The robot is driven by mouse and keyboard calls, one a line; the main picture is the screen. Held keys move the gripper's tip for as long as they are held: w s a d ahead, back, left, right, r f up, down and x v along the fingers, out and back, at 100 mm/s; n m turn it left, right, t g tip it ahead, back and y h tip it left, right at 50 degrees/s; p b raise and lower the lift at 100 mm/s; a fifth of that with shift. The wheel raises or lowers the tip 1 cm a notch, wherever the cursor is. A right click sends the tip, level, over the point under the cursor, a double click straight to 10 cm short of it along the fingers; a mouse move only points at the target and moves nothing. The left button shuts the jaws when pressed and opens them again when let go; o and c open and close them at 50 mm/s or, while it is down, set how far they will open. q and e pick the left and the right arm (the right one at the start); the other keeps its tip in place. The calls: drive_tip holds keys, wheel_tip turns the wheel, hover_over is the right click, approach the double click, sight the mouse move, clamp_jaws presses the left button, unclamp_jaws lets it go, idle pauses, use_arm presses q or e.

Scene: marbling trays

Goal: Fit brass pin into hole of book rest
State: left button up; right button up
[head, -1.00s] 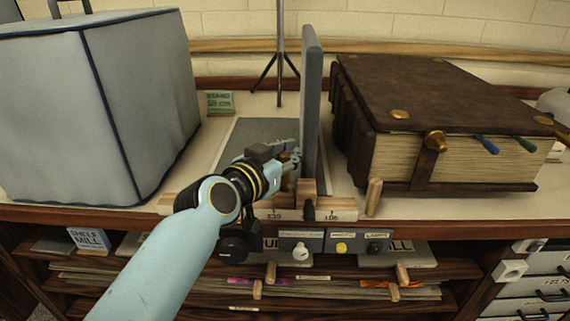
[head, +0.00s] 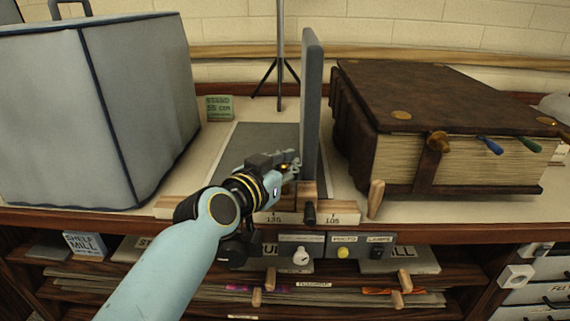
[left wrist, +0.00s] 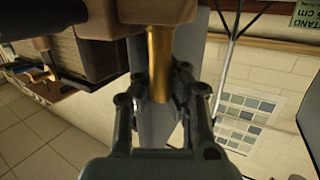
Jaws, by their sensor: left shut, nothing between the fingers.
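The book rest shows as a grey upright plate (head: 311,110) rising behind wooden blocks (head: 310,192) at the table's front edge. My left gripper (head: 289,168) is at the left side of this plate, close to the blocks, and is shut. In the left wrist view the brass pin (left wrist: 160,62) stands out from a tan block (left wrist: 158,12) and reaches towards the gripper (left wrist: 160,88), in line with the gap between its finger links. The hole is hidden, and I cannot tell how deep the pin sits. My right gripper is not in view.
A large leather-bound book (head: 440,100) lies right of the plate. A grey cloth-covered box (head: 95,110) stands at the left. A tripod stand (head: 279,60) is behind, and a green card (head: 220,107) stands left of it. Wooden handles (head: 376,197) stick out at the table edge.

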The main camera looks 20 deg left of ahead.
use_arm(q)
drive_tip(key=o, duration=0.7)
drive_tip(key=shift+c, duration=0.2)
drive_tip(key=v, duration=1.2)
drive_tip(key=shift+s, duration=0.1)
